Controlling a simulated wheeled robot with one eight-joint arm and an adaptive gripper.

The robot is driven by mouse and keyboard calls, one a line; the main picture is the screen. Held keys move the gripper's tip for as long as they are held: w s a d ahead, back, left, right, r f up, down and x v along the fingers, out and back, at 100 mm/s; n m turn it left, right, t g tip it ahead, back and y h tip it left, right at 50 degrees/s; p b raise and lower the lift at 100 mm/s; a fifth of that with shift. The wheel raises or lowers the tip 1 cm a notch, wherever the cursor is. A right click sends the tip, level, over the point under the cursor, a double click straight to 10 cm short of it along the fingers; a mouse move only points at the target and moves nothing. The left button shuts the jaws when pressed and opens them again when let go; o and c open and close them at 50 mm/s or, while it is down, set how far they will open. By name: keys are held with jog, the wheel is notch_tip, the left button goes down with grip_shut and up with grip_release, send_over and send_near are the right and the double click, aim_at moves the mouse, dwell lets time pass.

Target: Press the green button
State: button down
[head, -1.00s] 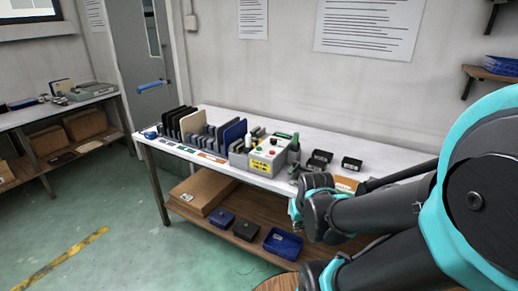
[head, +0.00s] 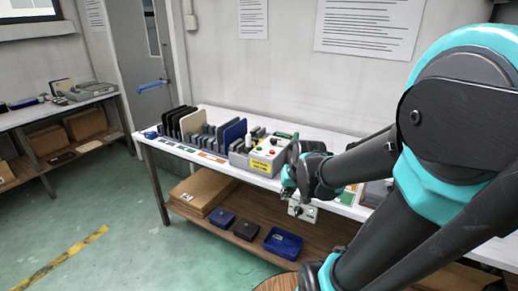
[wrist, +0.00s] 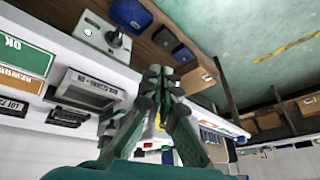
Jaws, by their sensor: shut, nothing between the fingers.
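My gripper (head: 289,187) is shut and empty, in front of the box at the table's front edge. In the wrist view its fingertips (wrist: 157,72) meet. A separate grey panel (head: 302,211) hangs at the table's front edge. In the wrist view this panel (wrist: 105,42) carries a round green spot (wrist: 88,32) and a dark knob.
Upright dark panels (head: 185,122) stand in racks on the table's left. A blue bin (head: 283,243) and dark bins sit on the lower shelf beside a cardboard box (head: 203,188). Signs and a grey labelled box (wrist: 88,88) lie close to my gripper in the wrist view.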

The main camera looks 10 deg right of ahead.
aim_at(260, 148)
jog(key=w+a+r+t+y, duration=0.1)
jog(key=w+a+r, duration=0.1)
jog(key=w+r, duration=0.3)
jog(key=w+a+r+m+t+y, duration=0.1)
jog(key=w+r, duration=0.4)
jog(key=w, duration=0.8)
jog(key=w+a+r+m+t+y, duration=0.1)
jog(key=w+a+r, duration=0.1)
jog(key=w+r, duration=0.3)
jog(key=w, duration=0.4)
jog(key=shift+w+a+r, duration=0.35)
jog(key=shift+a, duration=0.05)
jog(key=shift+f, duration=0.1)
jog(key=shift+f, duration=4.3)
jog(key=shift+f, duration=0.15)
jog(key=shift+f, duration=0.3)
